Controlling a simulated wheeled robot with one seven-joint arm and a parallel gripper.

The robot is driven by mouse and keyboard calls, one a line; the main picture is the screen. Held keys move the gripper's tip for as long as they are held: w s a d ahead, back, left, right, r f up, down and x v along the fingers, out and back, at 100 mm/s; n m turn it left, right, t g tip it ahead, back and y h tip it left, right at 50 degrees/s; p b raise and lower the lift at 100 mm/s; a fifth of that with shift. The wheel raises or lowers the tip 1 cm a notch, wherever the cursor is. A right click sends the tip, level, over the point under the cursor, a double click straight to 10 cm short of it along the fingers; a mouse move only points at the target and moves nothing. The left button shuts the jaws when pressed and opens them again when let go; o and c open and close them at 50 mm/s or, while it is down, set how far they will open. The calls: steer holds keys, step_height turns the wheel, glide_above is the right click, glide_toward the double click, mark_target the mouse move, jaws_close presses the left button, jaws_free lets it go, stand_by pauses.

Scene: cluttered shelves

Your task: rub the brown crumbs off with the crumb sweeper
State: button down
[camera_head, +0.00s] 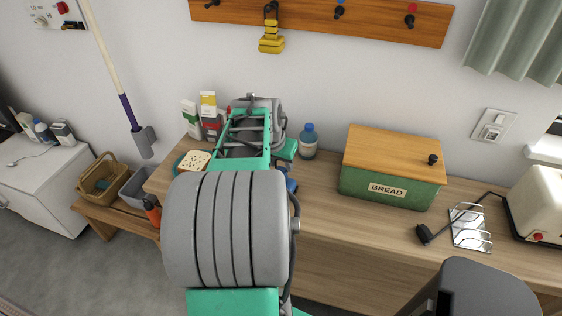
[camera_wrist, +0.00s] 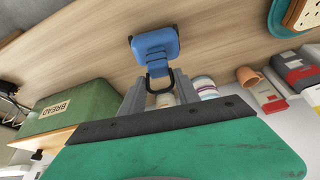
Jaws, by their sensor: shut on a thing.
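The crumb sweeper (camera_wrist: 155,43) is a blue block with a ribbed blue neck and a black loop handle. In the wrist view my gripper (camera_wrist: 158,84) has its two grey fingers at the handle, shut on it. The blue head is over the wooden counter (camera_wrist: 85,60); I cannot tell whether it touches. In the head view my arm hides the gripper, and a small blue part (camera_head: 291,184), probably the sweeper, shows beside the arm. I see no brown crumbs in either view.
A toaster (camera_head: 540,205) and wire rack (camera_head: 468,228) are farther right. Cartons (camera_head: 209,108) and a holed cream-topped item (camera_head: 194,160) stand left. Counter before the bread box is clear.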

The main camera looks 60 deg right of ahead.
steer(key=shift+f+b, duration=0.3)
steer(key=shift+f, duration=0.1)
steer(key=shift+w+a+f, duration=0.1)
steer(key=shift+w+a, duration=0.1)
steer(key=shift+w, duration=0.8)
steer(key=shift+w+a, duration=0.15)
steer(key=shift+w, duration=0.85)
steer(key=shift+s+d+b, duration=0.15)
steer(key=shift+s+b, duration=0.15)
steer(key=shift+s, duration=0.75)
steer(key=shift+s+d+b, duration=0.15)
steer(key=shift+s+b, duration=0.1)
steer(key=shift+s, duration=0.8)
steer(key=shift+w+r+p, duration=0.1)
steer(key=shift+r+p, duration=2.1)
steer(key=shift+r, duration=1.5)
steer(key=shift+f, duration=0.1)
